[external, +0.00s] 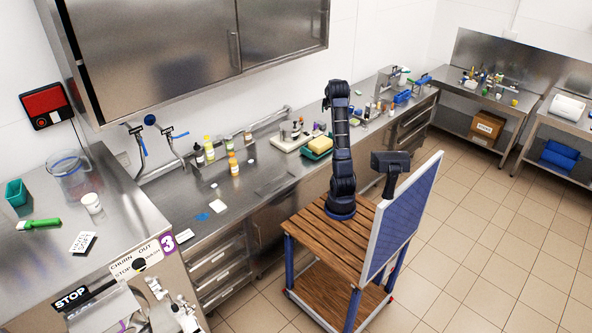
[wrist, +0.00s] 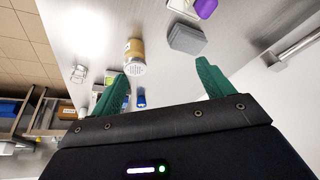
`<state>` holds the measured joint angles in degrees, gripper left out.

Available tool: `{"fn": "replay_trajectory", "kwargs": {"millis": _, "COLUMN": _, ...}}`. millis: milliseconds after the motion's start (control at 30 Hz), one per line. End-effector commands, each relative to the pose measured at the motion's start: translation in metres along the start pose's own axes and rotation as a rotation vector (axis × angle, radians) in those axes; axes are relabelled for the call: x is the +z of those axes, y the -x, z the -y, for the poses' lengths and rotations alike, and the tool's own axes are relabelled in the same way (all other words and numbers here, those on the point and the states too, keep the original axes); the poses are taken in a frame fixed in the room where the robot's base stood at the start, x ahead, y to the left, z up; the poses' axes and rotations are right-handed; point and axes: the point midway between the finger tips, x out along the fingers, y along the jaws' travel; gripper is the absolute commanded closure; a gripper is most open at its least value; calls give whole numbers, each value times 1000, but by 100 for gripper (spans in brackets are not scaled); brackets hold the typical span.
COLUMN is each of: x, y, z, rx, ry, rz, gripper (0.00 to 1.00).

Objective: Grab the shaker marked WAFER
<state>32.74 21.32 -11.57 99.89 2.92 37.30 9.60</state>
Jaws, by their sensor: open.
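In the wrist view a shaker (wrist: 134,58) with a tan-yellow body and a pale, perforated-looking lid stands on the steel counter. No word can be read on it, so I cannot tell if it is marked WAFER.
In the wrist view a grey block (wrist: 187,39) and a purple-topped item (wrist: 205,8) lie near the shaker. A small blue item (wrist: 141,99) shows between the fingers. A rail (wrist: 297,47) runs at right. In the external view a yellow sponge-like item (external: 320,144) lies left of my arm.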

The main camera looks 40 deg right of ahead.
Motion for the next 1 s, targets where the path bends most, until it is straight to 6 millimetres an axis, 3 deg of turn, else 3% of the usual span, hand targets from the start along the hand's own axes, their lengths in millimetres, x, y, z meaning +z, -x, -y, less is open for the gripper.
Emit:
{"fn": "replay_trajectory", "kwargs": {"millis": 33, "x": -10, "y": -19, "z": -15, "rx": 17, "ry": -22, "rz": 1, "gripper": 20}}
{"fn": "replay_trajectory", "kwargs": {"millis": 200, "x": -37, "y": -64, "z": -53, "rx": 56, "ry": -77, "rz": -6, "gripper": 20}}
{"fn": "replay_trajectory", "kwargs": {"millis": 400, "x": -50, "y": -91, "z": -78, "rx": 80, "ry": -110, "rz": -11, "gripper": 20}}
{"fn": "replay_trajectory", "kwargs": {"millis": 567, "x": -52, "y": -101, "z": -81, "rx": 84, "ry": -114, "rz": -12, "gripper": 20}}
{"fn": "replay_trajectory", "kwargs": {"millis": 1000, "x": -52, "y": -151, "z": -84, "rx": 83, "ry": -114, "rz": -11, "gripper": 20}}
